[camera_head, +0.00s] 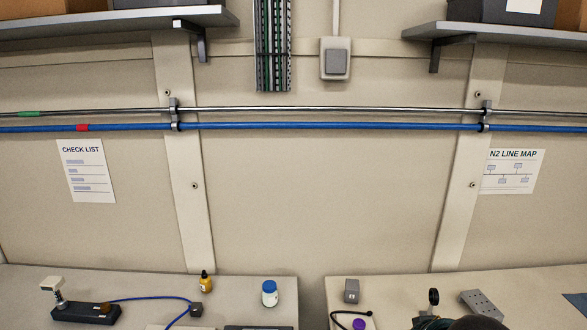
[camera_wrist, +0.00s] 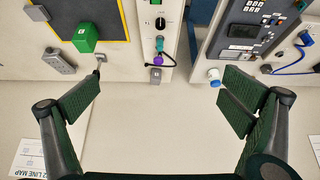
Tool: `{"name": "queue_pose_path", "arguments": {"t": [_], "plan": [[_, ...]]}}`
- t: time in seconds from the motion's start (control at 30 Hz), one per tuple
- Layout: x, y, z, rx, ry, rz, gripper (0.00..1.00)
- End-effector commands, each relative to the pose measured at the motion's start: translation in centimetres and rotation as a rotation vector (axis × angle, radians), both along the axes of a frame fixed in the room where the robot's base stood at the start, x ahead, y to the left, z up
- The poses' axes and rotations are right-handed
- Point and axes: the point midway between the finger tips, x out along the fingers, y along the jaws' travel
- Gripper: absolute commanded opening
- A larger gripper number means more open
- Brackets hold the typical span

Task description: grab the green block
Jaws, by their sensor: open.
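The green block (camera_wrist: 85,38) shows at the upper left of the wrist view, with a small white label on it. It is at the edge of a dark panel or mat (camera_wrist: 72,15) with a yellow border. My gripper (camera_wrist: 162,80) is open and empty, its two green-padded fingers spread wide. The block is beyond the left fingertip, apart from it and outside the space between the fingers. I cannot make out the block in the head view.
A grey perforated block (camera_wrist: 60,61) and a small dark-knobbed piece (camera_wrist: 98,62) are close to the green block. A purple-knobbed cable (camera_wrist: 158,60), a grey box (camera_wrist: 155,76) and a white bottle (camera_wrist: 214,74) are near. The head view shows a gap between two tables (camera_head: 250,285).

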Motion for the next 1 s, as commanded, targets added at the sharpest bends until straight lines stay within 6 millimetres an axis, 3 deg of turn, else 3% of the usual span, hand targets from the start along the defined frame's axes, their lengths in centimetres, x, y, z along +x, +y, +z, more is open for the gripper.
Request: {"name": "queue_pose_path", "arguments": {"t": [0.33,0.67,1.0], "plan": [[0.00,-0.01,0.00,0.001,0.000,-0.001,1.00],[0.01,-0.01,-0.01,0.001,0.001,-0.002,0.57],[0.05,-0.03,0.00,0.001,0.001,-0.003,0.57]]}}
